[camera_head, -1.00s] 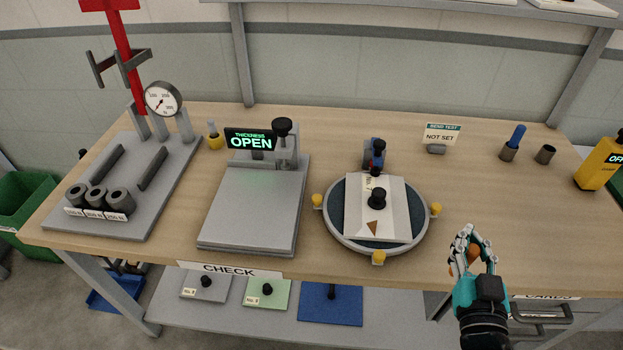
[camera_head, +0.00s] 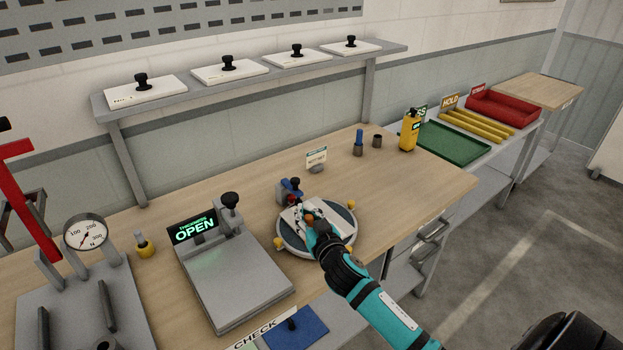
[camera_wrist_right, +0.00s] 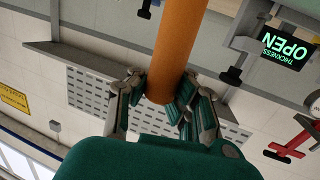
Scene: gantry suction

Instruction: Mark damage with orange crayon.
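A white plate (camera_head: 293,215) with a black knob lies on the round dark turntable (camera_head: 347,243) with yellow knobs around its rim. My right gripper (camera_head: 312,224) is over the plate and hides much of it, including the brown triangular patch seen earlier. Its fingers are closed around an orange crayon, a small orange bit of which shows in the head view (camera_head: 310,217). In the right wrist view the crayon (camera_wrist_right: 176,45) stands out large between the fingers (camera_wrist_right: 158,95). Whether its tip touches the plate cannot be told. My left gripper is not in view.
A thickness gauge (camera_head: 240,288) reading OPEN stands left of the turntable. A small blue device (camera_head: 287,190) is behind it. A yellow box (camera_head: 409,132), green tray (camera_head: 455,142) and red tray (camera_head: 503,108) are at the right. Several knobbed white plates line the shelf (camera_head: 250,78).

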